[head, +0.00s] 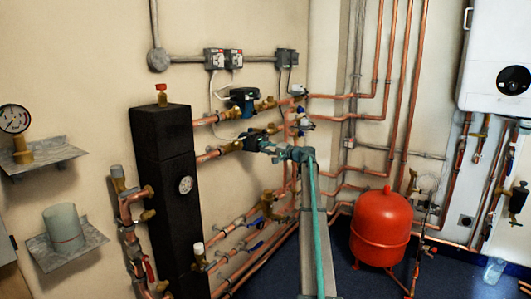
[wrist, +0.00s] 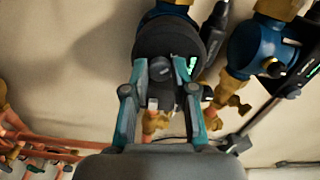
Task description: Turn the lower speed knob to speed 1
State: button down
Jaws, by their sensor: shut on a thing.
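The lower pump (head: 252,139) sits on the lower copper branch beside the black column in the head view, mostly hidden by my gripper (head: 267,148). In the wrist view, its dark round face (wrist: 165,38) is straight ahead, with a lit green mark on its right side. The small dark speed knob (wrist: 160,70) is at the lower part of this face. My gripper (wrist: 160,76) has one teal finger on each side of the knob and is shut on it. The knob's pointer and speed marks are too small to read.
The upper pump (head: 243,98) is close above; a blue pump body (wrist: 253,45) also stands at right in the wrist view. The black column (head: 168,190) is to the left. Copper pipes surround the pumps. A red tank (head: 381,229) stands at right.

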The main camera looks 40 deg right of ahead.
dwell(0.4)
jog(key=c, duration=0.9)
grip_release()
jog(key=shift+c, duration=0.2)
jog(key=v, duration=1.2)
